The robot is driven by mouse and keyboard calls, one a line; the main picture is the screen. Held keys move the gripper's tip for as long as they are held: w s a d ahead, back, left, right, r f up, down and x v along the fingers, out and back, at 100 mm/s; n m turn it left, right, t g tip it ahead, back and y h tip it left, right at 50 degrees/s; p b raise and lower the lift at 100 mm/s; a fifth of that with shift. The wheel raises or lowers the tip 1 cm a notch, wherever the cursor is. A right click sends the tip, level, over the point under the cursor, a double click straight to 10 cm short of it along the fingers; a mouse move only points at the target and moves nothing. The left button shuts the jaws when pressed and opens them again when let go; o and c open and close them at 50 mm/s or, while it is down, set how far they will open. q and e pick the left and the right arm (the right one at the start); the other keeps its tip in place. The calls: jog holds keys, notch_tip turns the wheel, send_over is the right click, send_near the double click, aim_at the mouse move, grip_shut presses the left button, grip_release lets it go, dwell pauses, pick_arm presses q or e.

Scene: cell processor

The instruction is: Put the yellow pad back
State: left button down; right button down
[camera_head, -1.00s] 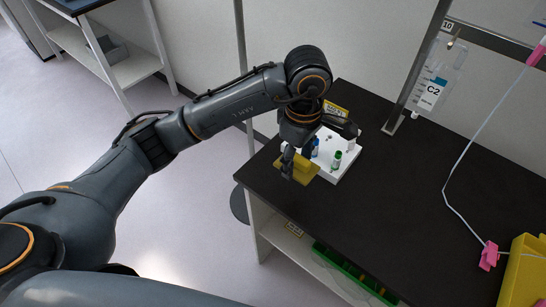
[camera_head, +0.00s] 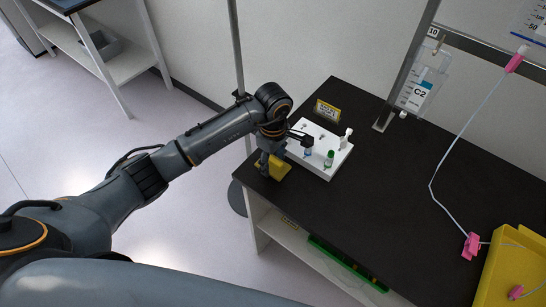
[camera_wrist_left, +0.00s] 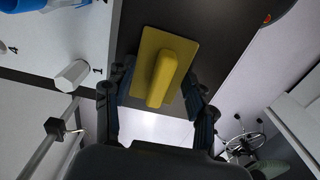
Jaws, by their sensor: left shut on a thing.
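The yellow pad (camera_head: 281,168) is at the left edge of the black table top, left of the white rack. In the left wrist view the yellow pad (camera_wrist_left: 162,62) is a flat plate with a raised, rounded grip. My left gripper (camera_head: 268,167) is shut on it. The left wrist view shows my left gripper (camera_wrist_left: 158,88) with one finger on each side of the pad. The pad's underside is hidden, so I cannot tell if it touches the table. My right gripper is in no view.
The white rack (camera_head: 318,137) holds a green-capped vial (camera_head: 329,158), a blue vial (camera_head: 307,149) and a white piece (camera_head: 346,138). A C2 bag (camera_head: 418,90) hangs at the back, and a yellow tray (camera_head: 505,265) is at right. The table's middle is clear.

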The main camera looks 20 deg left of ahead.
aim_at(273, 159)
pick_arm(q)
jog(key=shift+f+b, duration=0.25)
jog(key=shift+b, duration=0.05)
jog(key=c, duration=0.7)
grip_release()
jog(key=shift+r, duration=0.1)
jog(key=shift+c, duration=0.2)
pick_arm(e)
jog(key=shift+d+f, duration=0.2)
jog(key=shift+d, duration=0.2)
pick_arm(q)
jog(key=shift+r, duration=0.15)
notch_tip(273, 159, up, 12)
jog(key=b, duration=0.3)
jog(key=shift+b, duration=0.3)
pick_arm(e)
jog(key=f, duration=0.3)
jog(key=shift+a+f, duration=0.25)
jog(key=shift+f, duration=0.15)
